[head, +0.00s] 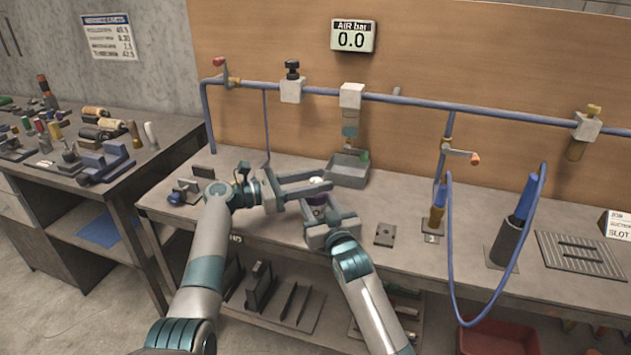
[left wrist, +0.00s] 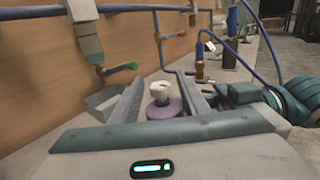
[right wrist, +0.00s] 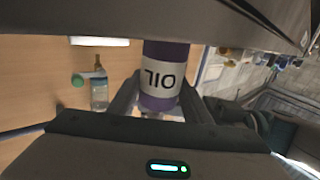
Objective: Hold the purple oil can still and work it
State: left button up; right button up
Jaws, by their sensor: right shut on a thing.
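The purple oil can (head: 317,200) stands at the front of the bench, partly hidden by my grippers. Its white "OIL" label shows in the right wrist view (right wrist: 160,77). My right gripper (head: 323,212) is shut on the can's body, one finger on each side. My left gripper (head: 322,181) is open, its two fingers spread on either side of the can's white top. In the left wrist view that white top and the purple shoulder (left wrist: 163,107) show between the fingers, with gaps to both.
A grey tray (head: 348,172) stands behind the can under a hanging bottle (head: 350,128). A blue pipe (head: 420,99) runs along the back board, with a gauge (head: 352,36) reading 0.0. A blue hose (head: 452,250) and dark cylinder (head: 507,242) stand to the right.

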pick_arm(q)
grip_shut()
jog(key=shift+f+n+t+y, duration=0.15)
jog(key=shift+n+t+y, duration=0.2)
jog(key=shift+t, duration=0.25)
jog(key=shift+n+t+y, duration=0.55)
jog(key=shift+n+t, duration=0.3)
jog(key=shift+t, duration=0.25)
jog(key=shift+n+t+y, duration=1.9)
jog(key=shift+t, duration=0.3)
jog(key=shift+o, duration=0.2)
grip_release()
